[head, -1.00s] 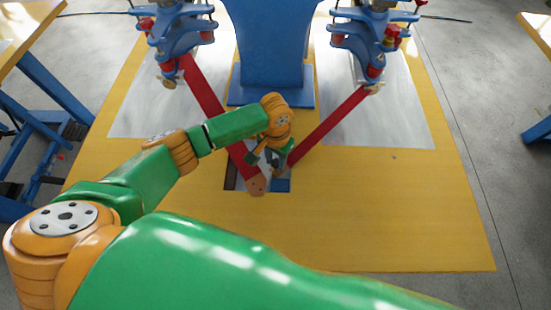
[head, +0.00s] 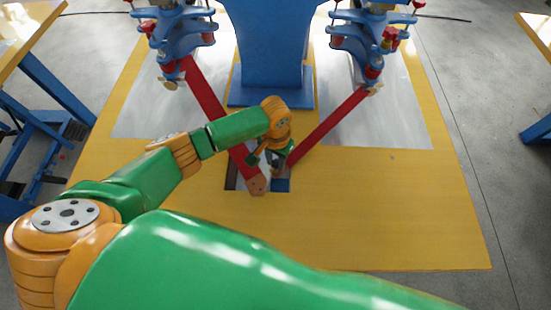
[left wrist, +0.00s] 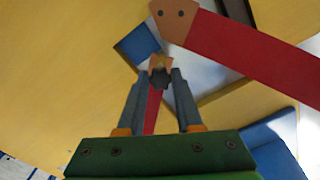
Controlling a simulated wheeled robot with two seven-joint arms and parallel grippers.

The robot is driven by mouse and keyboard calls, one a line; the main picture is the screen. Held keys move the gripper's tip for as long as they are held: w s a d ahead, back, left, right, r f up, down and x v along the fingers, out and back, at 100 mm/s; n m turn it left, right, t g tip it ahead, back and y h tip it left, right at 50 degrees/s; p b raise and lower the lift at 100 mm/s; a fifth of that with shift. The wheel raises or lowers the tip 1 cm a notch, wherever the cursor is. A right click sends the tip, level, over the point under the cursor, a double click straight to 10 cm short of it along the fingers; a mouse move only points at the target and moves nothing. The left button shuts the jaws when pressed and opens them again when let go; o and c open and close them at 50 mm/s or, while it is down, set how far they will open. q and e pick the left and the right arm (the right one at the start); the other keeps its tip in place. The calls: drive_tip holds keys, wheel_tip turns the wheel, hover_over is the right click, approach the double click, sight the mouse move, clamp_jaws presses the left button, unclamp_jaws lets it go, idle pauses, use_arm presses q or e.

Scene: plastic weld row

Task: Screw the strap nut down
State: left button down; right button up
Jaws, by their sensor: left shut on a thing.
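My left gripper (head: 275,168) is over the tan lower end of the thin red strap (head: 330,127). In the left wrist view its fingers (left wrist: 159,80) are shut on a small dark piece, which looks like the strap nut (left wrist: 158,77). The strap's tan end (left wrist: 160,62) shows just past the fingertips, and its red length runs back between the fingers. The fingers hide most of the nut, so I cannot tell how far down it sits. My right gripper is not in view.
A wide red strap (head: 207,92) with a tan, two-holed end (head: 256,185) lies close to the left of the gripper. Two blue clamp heads (head: 180,35) (head: 365,40) and a blue column (head: 268,45) stand behind. The yellow board (head: 370,215) is clear in front.

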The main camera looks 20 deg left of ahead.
sight(276, 166)
use_arm(q)
drive_tip(key=shift+f, duration=0.15)
drive_tip(key=shift+f+b, duration=0.4)
drive_tip(key=shift+f, duration=0.15)
drive_tip(key=shift+p, duration=0.35)
drive_tip(key=shift+f, duration=0.45)
idle(0.5)
idle(0.8)
drive_tip(key=shift+f, duration=0.4)
idle(0.6)
